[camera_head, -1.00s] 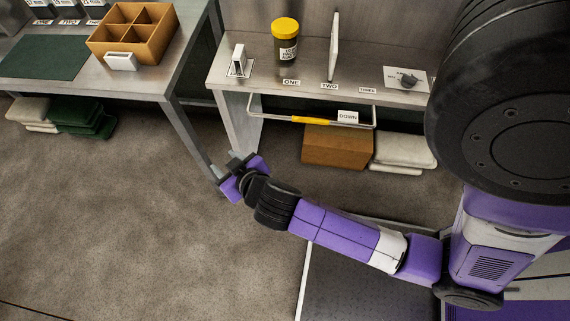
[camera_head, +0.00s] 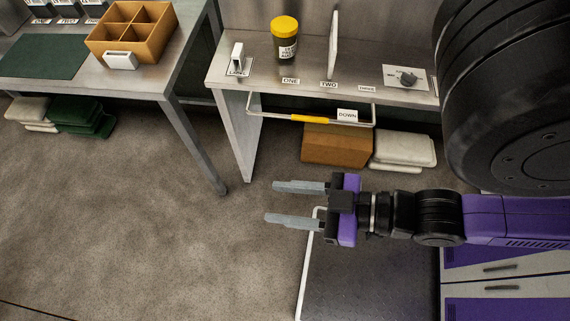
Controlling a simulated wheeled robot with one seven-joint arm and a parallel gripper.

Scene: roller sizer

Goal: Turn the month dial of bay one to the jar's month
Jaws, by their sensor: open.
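A jar (camera_head: 285,42) with a yellow lid and a white label stands upright on the grey shelf behind the tag ONE (camera_head: 291,81); I cannot read its label surely. A dark knob (camera_head: 408,77) sits on a white plate (camera_head: 392,73) at the shelf's right, behind the tag THREE; its lettering is too small to read. Several small units with white faces (camera_head: 68,14) stand at the top left, partly cut off. I cannot tell which of these is bay one's month dial. My gripper (camera_head: 296,204) is open and empty, pointing left over the floor, in front of and below the shelf.
A white upright panel (camera_head: 333,46) divides the shelf behind TWO. A small white block (camera_head: 238,56) stands at its left end. A rail with a yellow grip (camera_head: 312,119) and DOWN tag hangs below. The left bench holds a wooden divided box (camera_head: 132,36) and green mat (camera_head: 45,56).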

